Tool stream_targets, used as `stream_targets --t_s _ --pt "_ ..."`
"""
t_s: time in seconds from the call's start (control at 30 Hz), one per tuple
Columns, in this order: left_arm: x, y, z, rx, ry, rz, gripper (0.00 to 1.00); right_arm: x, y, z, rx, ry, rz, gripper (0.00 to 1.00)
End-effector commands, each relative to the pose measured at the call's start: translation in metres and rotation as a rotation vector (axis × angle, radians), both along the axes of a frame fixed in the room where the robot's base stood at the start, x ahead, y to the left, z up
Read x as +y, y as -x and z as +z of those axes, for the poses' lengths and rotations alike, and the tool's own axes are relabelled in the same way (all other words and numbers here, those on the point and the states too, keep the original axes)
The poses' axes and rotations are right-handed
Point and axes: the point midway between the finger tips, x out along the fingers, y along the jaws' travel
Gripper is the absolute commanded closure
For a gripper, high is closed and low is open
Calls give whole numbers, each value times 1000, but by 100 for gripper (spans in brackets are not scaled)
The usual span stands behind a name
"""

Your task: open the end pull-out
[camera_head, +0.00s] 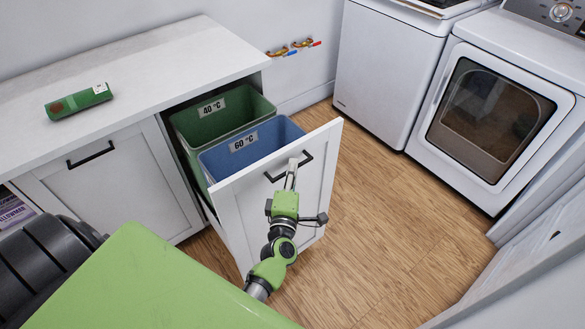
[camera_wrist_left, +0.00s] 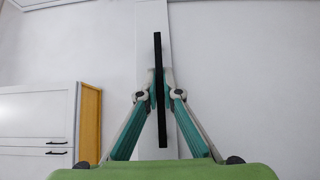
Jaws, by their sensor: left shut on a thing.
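The end pull-out (camera_head: 312,185) stands drawn out from the counter unit, with its white panel front facing the room. A green bin (camera_head: 222,114) marked 40 °C and a blue bin (camera_head: 256,147) marked 60 °C sit inside it. My left gripper (camera_head: 291,168) is shut on the black bar handle (camera_head: 306,160) on the panel. In the left wrist view the handle (camera_wrist_left: 159,85) runs upright between the two fingertips (camera_wrist_left: 160,88). My right gripper is not in view.
A closed cabinet door (camera_head: 92,180) is left of the pull-out. A green box (camera_head: 78,101) lies on the white countertop (camera_head: 150,60). A white washer (camera_head: 385,75) and dryer (camera_head: 500,110) stand at the right. Wooden floor (camera_head: 380,210) is clear between them and the pull-out.

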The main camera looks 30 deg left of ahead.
Motion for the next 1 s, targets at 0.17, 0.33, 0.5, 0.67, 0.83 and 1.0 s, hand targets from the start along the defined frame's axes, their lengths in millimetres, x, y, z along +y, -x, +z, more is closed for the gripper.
stream_targets --t_s 0.17,0.33,0.5,0.67,0.83,1.0 --pt "1 0 -1 1 0 1 100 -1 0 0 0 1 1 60" --pt "1 0 0 1 0 1 77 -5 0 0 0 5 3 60" --pt "1 0 0 0 0 0 77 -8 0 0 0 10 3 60" --pt "-2 5 -1 1 0 0 77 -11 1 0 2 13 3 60" --pt "-10 25 -2 4 2 0 77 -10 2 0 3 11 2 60" --pt "-20 49 -1 3 0 0 77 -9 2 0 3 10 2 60"
